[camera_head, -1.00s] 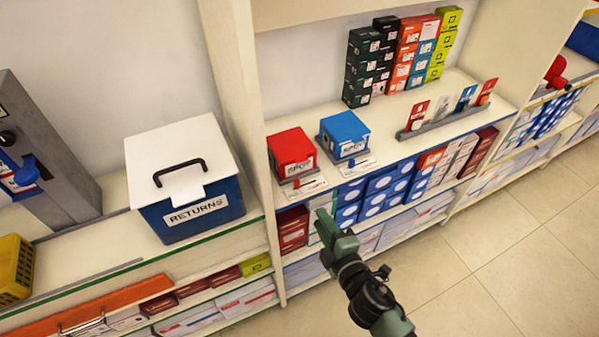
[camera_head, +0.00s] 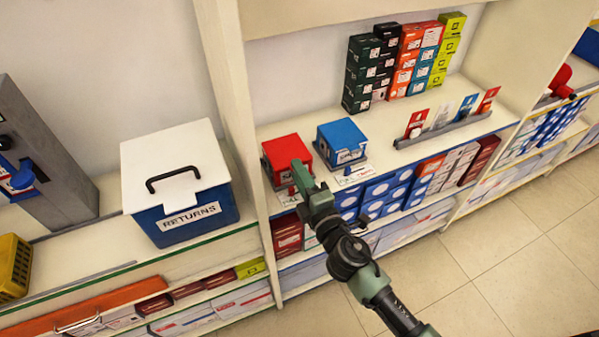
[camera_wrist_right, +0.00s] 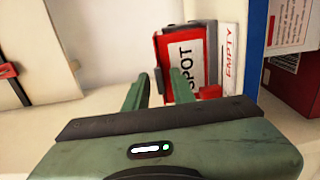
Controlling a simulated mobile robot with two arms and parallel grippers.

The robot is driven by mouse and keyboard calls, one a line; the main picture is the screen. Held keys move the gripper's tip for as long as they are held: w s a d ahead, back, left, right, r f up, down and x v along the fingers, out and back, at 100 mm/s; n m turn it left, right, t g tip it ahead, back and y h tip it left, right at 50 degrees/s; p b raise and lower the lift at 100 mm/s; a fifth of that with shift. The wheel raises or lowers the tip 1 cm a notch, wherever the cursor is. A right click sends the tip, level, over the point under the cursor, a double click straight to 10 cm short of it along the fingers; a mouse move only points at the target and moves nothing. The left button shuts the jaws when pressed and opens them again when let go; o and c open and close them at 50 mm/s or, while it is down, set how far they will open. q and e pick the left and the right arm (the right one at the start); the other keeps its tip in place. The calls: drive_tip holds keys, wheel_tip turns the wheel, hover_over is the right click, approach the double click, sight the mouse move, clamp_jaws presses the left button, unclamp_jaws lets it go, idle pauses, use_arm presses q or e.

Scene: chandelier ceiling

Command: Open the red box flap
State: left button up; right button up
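The red box (camera_head: 281,148) sits on the middle shelf in the head view, its front partly hidden by my right gripper. My right gripper (camera_head: 299,167) reaches in from the lower right, its tips at the box's front. In the right wrist view the box (camera_wrist_right: 184,45) appears sideways, with a white "SPOT" label on its red front. The two fingers of the right gripper (camera_wrist_right: 158,90) are a small gap apart; one overlaps the label and the other is beside the box edge. Contact is unclear, and nothing is visibly held. My left gripper is out of view.
A blue box (camera_head: 341,135) stands close to the right of the red one. A white card marked "EMPTY" (camera_wrist_right: 229,60) lies by the red box. The shelf upright (camera_head: 225,80) is close on the left, beside the RETURNS bin (camera_head: 185,190).

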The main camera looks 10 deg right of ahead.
clamp_jaws()
idle(1.4)
